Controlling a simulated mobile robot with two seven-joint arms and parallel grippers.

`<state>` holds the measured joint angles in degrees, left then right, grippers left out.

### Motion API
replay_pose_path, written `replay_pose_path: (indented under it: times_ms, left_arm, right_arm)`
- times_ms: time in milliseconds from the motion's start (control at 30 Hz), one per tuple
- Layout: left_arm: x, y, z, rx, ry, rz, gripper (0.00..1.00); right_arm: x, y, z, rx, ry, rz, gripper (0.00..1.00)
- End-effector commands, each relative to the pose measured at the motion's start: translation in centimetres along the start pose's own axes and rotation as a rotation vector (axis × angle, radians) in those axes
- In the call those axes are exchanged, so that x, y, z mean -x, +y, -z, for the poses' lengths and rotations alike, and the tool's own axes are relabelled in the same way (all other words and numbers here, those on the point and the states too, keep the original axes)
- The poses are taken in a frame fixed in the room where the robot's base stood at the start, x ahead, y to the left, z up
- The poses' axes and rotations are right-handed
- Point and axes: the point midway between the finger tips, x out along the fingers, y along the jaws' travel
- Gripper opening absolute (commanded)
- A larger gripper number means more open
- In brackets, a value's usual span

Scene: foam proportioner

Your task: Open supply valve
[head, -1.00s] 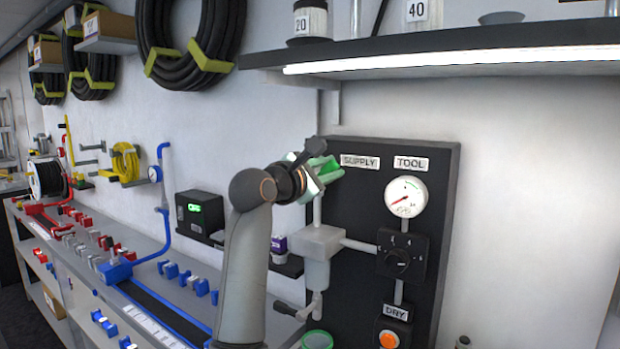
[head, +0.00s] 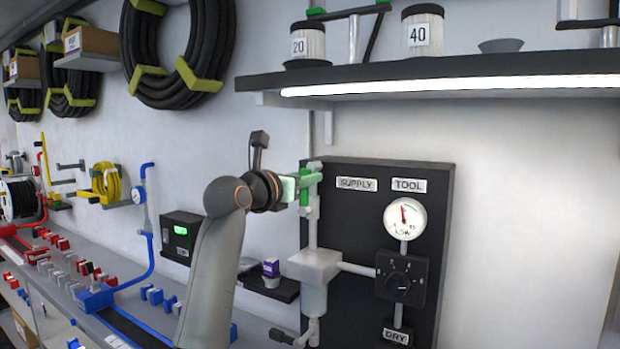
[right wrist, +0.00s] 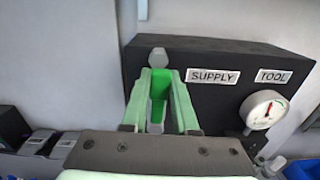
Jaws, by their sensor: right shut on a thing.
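The supply valve's green handle (head: 309,187) stands upright on the pipe at the left edge of the black panel (head: 345,240), beside the SUPPLY label (head: 356,184). My right gripper (head: 303,188) reaches it from the left and is shut on it. In the right wrist view the handle (right wrist: 158,95) sits between the two pale green fingers of my right gripper (right wrist: 159,100). The gauge (head: 405,218) under the TOOL label has its red needle pointing nearly straight up. My left gripper is not in view.
A lit shelf (head: 450,72) with jars numbered 20 and 40 hangs above the panel. A grey filter body (head: 314,268) and a black dial (head: 400,280) lie below the handle. A bench with blue and red fittings runs along the left.

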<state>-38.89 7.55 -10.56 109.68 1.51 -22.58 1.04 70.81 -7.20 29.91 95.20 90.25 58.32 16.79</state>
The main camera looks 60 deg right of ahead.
Motion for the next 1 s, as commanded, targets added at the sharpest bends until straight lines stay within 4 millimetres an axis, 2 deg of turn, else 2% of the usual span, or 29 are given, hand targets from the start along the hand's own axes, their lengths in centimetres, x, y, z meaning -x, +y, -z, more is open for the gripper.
replay_pose_path:
  times_ms: [633,667,900,1000]
  left_arm:
    - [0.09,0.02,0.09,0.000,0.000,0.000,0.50]
    - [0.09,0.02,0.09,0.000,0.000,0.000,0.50]
    - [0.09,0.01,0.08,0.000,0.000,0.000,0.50]
    - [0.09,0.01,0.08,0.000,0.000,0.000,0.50]
  right_arm:
    - [0.01,0.42,0.13,0.060,0.003,0.000,0.00]
    - [0.01,0.42,0.13,0.060,0.003,0.000,0.28]
    - [0.00,0.39,0.10,0.058,0.002,0.001,0.55]
    - [0.00,0.37,0.07,0.057,0.001,0.001,0.57]
